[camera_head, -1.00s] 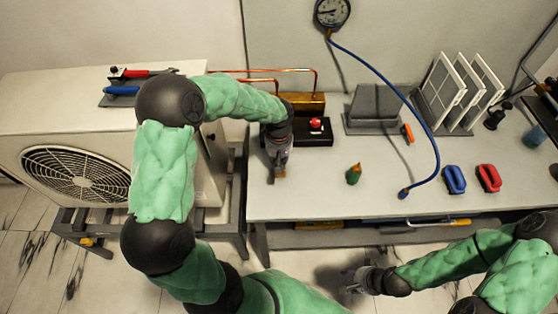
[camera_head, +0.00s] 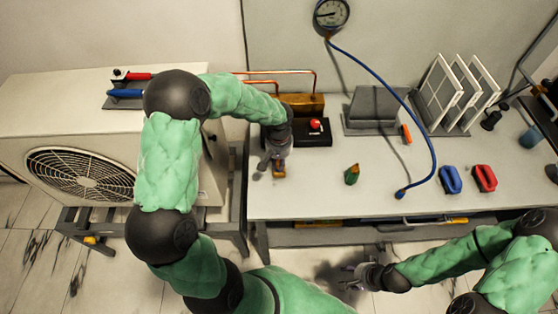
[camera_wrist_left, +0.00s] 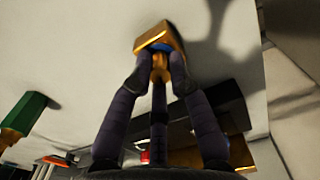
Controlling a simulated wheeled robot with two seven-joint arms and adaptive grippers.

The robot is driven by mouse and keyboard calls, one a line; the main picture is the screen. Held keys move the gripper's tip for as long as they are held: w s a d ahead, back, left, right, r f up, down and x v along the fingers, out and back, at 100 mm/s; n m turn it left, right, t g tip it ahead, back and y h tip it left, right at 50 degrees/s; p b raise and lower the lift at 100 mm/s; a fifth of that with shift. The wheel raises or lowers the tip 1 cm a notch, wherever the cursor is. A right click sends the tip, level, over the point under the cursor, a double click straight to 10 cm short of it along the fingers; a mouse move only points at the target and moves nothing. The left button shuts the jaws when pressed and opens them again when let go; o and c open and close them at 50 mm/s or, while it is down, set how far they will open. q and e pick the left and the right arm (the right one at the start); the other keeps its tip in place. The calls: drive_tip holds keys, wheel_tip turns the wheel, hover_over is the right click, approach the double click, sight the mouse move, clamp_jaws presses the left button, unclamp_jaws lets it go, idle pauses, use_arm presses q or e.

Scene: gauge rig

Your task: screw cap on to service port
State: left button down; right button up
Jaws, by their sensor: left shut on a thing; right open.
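My left gripper (camera_head: 275,166) is over the left part of the bench, with its fingers pointing down. It is shut on a small brass cap (camera_head: 279,174). In the left wrist view the cap (camera_wrist_left: 157,38) has a flat-sided brass body with a blue part inside, and sits between the fingertips (camera_wrist_left: 160,68). I cannot tell whether it touches the bench top. My right gripper (camera_head: 352,278) is open and empty in front of the bench. I cannot make out the service port; my left arm covers part of the side of the outdoor unit (camera_head: 75,170).
A green-and-brass fitting (camera_head: 352,175) stands on the bench right of my left gripper. Behind are a black box with a red button (camera_head: 315,128) and a brass block (camera_head: 300,103) with copper pipes. A blue hose (camera_head: 425,130) hangs from the gauge (camera_head: 331,14).

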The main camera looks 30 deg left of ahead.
use_arm(q)
drive_tip(key=shift+m+p, duration=0.55)
drive_tip(key=shift+m, duration=1.05)
drive_tip(key=shift+m+p, duration=0.6)
drive_tip(key=shift+m, duration=0.8)
drive_tip(key=c, duration=1.3)
unclamp_jaws()
drive_tip(key=o, duration=0.5)
drive_tip(key=shift+o, duration=0.2)
drive_tip(key=shift+r, duration=0.1)
